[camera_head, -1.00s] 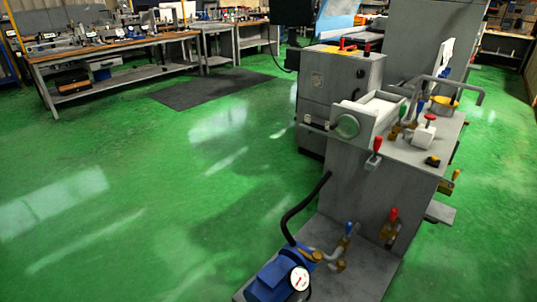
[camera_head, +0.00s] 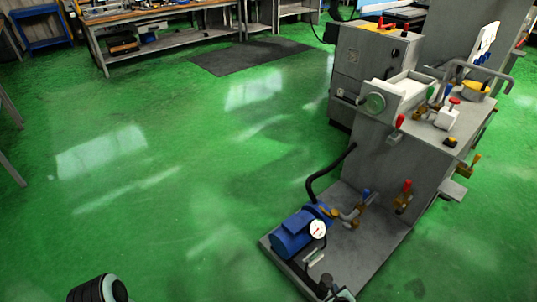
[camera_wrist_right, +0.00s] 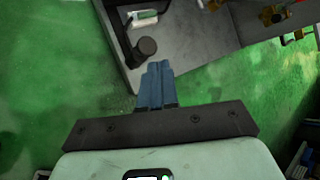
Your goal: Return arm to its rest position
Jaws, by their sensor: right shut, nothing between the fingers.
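My right gripper (camera_wrist_right: 157,68) shows in the wrist view with its two blue fingers pressed together and nothing between them. It points at the grey base plate (camera_wrist_right: 200,40) of the machine, near a dark upright cylinder (camera_wrist_right: 145,48). I cannot tell whether the fingertips touch anything. In the head view, only a small dark part at the bottom edge, in front of the plate, may belong to my right arm. A dark, rounded part at the bottom left looks like my left arm. My left gripper is not in view.
The grey machine (camera_head: 400,165) with valves and levers stands at the right. A blue pump (camera_head: 292,234) with a white gauge (camera_head: 318,229) sits on its low plate. A workbench (camera_head: 165,30) and dark mat (camera_head: 250,56) lie behind. Green floor (camera_head: 190,190) is open at left.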

